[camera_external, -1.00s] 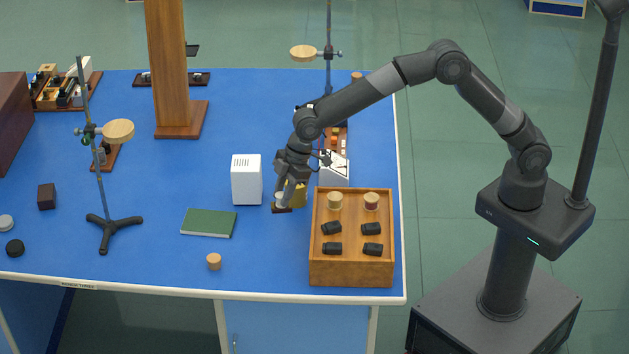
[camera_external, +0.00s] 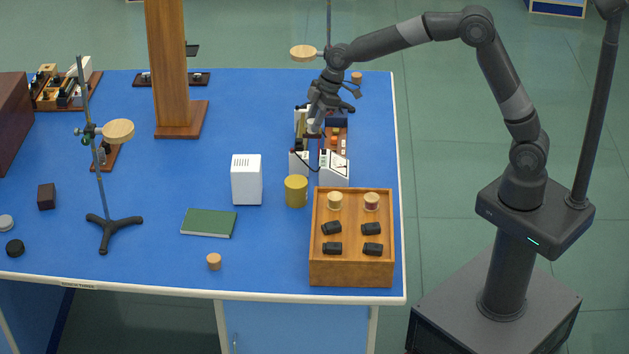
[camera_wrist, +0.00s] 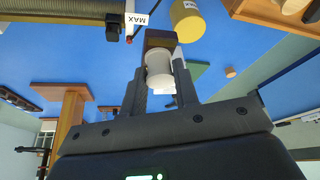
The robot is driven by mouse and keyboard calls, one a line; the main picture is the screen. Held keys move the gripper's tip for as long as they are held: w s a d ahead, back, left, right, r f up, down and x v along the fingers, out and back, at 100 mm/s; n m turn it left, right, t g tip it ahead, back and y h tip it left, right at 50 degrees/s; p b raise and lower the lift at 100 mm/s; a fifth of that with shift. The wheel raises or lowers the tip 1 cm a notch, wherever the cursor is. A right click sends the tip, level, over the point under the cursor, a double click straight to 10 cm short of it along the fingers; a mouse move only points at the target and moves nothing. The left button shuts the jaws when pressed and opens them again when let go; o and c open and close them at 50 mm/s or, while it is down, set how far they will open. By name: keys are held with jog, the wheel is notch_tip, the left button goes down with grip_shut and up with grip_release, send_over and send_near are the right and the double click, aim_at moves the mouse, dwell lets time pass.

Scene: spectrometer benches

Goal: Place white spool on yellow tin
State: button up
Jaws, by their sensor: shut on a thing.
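The white spool (camera_wrist: 158,68) is between the fingers of my gripper (camera_wrist: 160,85) in the wrist view, with a dark brown square piece (camera_wrist: 160,40) at its far end. My gripper (camera_external: 314,122) is shut on the spool and holds it up over the instruments at the back right of the bench. The yellow tin (camera_external: 296,191) stands upright on the blue bench, nearer the front than my gripper and apart from it. The tin also shows at the top of the wrist view (camera_wrist: 187,22). Nothing is seen on its top.
A white box (camera_external: 246,180) stands left of the tin, and a wooden tray (camera_external: 351,272) with spools and black pieces stands right of it. White-fronted instruments (camera_external: 334,168) are behind the tin. A green book (camera_external: 208,223) and a cork-coloured cylinder (camera_external: 214,261) lie in front.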

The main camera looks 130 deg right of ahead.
jog(key=w+a+f, duration=0.1)
jog(key=w+f, duration=0.1)
jog(key=w, duration=0.1)
jog(key=w+a+f, duration=0.1)
jog(key=w+f, duration=0.1)
jog(key=w, duration=0.1)
jog(key=w+a+f, duration=0.1)
jog(key=w+f, duration=0.1)
jog(key=w, duration=0.1)
jog(key=shift+w, duration=0.15)
jog(key=shift+f, duration=1.95)
jog(key=shift+f, duration=0.15)
jog(key=o, duration=1)
jog(key=v, duration=1.2)
jog(key=shift+a+r, duration=0.2)
jog(key=shift+r, duration=0.1)
